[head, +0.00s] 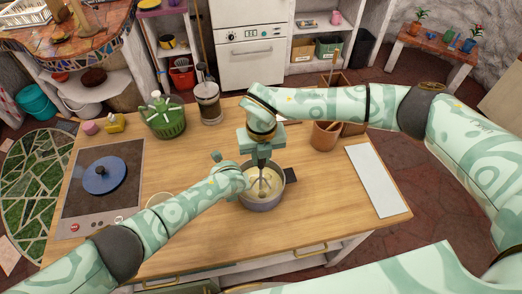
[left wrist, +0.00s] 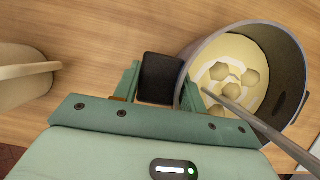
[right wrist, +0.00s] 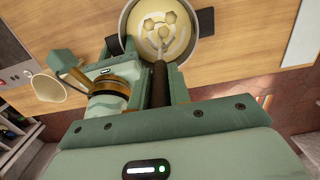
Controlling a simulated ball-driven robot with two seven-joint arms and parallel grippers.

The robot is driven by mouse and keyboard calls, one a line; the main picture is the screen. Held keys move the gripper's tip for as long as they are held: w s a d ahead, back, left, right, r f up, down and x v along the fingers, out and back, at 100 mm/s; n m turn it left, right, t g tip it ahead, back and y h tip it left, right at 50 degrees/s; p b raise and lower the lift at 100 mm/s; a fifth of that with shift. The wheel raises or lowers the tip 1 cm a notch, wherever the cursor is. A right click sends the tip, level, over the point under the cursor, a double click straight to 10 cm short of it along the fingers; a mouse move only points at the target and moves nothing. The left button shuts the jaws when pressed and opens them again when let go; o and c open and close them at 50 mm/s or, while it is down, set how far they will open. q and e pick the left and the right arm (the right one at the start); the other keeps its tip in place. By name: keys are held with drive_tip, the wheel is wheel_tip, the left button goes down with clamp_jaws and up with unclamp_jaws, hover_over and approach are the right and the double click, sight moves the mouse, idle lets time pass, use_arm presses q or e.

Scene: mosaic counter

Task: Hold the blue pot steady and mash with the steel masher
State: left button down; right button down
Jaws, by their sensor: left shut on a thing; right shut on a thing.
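The pot (head: 262,206), a dull blue-grey with a dark side handle at its right, stands upright on the wooden counter and holds pale mash with several lumps. My left gripper (head: 240,182) is at its left side; in the left wrist view it is shut on the pot's black handle (left wrist: 161,78). My right gripper (head: 261,150) is above the pot, pointing down, shut on the masher's dark handle (right wrist: 159,84). The steel masher (head: 264,181) reaches down into the pot; its shaft (left wrist: 258,124) crosses the rim in the left wrist view. Its head's contact with the mash is unclear.
A hob with a blue lid (head: 104,175) is at left. A green basket (head: 163,118) and a glass press (head: 207,103) stand at the back. A brown utensil crock (head: 325,135) and a white board (head: 375,180) are right. A cream cup (right wrist: 48,88) is left of the pot.

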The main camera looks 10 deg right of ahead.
drive_tip(key=shift+f, duration=1.15)
drive_tip(key=shift+r, duration=2.3)
drive_tip(key=shift+w, duration=0.1)
drive_tip(key=shift+w+d, duration=0.15)
drive_tip(key=shift+w, duration=0.35)
drive_tip(key=shift+w+d, duration=0.15)
drive_tip(key=shift+w, duration=0.35)
drive_tip(key=shift+f, duration=2.3)
drive_tip(key=shift+r, duration=2.3)
